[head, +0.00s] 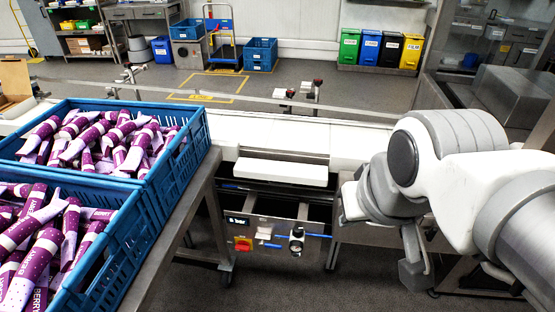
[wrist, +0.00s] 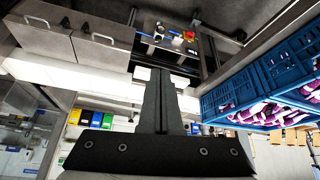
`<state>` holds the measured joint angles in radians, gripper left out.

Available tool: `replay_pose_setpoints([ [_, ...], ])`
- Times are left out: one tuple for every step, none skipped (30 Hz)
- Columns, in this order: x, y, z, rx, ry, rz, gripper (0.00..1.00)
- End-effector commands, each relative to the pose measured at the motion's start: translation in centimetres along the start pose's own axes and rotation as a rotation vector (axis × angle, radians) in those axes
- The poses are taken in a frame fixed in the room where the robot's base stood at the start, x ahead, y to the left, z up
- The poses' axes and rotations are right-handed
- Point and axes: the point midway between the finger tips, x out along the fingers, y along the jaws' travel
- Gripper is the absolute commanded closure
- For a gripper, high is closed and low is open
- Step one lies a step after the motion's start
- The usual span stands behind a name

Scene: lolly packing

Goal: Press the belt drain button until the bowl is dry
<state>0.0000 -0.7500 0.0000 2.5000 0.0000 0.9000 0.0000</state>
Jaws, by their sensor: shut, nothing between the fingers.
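The belt's control panel (head: 275,235) is on the front of the white conveyor in the middle of the head view. It carries a small lit display (head: 236,220), a red-and-yellow switch (head: 243,244), a round fitting (head: 297,240) and blue parts. I cannot tell which is the drain button. The panel shows upside down at the top of the wrist view (wrist: 165,42), with the red switch (wrist: 190,36). No bowl or water can be made out. My gripper (wrist: 161,72) is shut and empty, apart from the panel. In the head view my arm is right of the panel.
Blue crates (head: 185,150) full of purple-and-white packs stand on a steel table at the left; they also show at the right of the wrist view (wrist: 240,98). The white conveyor (head: 345,140) runs across the middle. Coloured bins (head: 368,50) stand far back.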

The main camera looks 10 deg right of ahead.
Motion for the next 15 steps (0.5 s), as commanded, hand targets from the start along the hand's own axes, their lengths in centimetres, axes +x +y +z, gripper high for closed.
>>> replay_pose_setpoints([
  [0.0,0.0,0.0,0.0,0.0,0.0,1.0],
  [0.0,0.0,0.0,0.0,0.0,0.0,1.0],
  [0.0,0.0,0.0,0.0,0.0,0.0,1.0],
  [0.0,0.0,0.0,0.0,0.0,0.0,1.0],
  [0.0,0.0,0.0,0.0,0.0,0.0,1.0],
  [0.0,0.0,0.0,0.001,-0.001,0.0,1.0],
  [0.1,0.0,0.0,0.004,-0.002,-0.001,1.0],
  [0.2,-0.1,0.0,0.008,-0.006,-0.002,1.0],
  [0.4,-0.1,0.0,0.019,-0.012,-0.005,1.0],
  [0.7,-0.2,0.1,0.03,-0.02,-0.009,1.0],
  [1.0,-0.3,0.1,0.044,-0.03,-0.012,1.0],
  [1.5,-0.4,0.1,0.068,-0.045,-0.018,1.0],
  [1.9,-0.6,0.1,0.091,-0.06,-0.025,1.0],
  [2.4,-0.7,0.2,0.115,-0.077,-0.031,1.0],
  [3.2,-1.0,0.2,0.155,-0.102,-0.04,1.0],
])
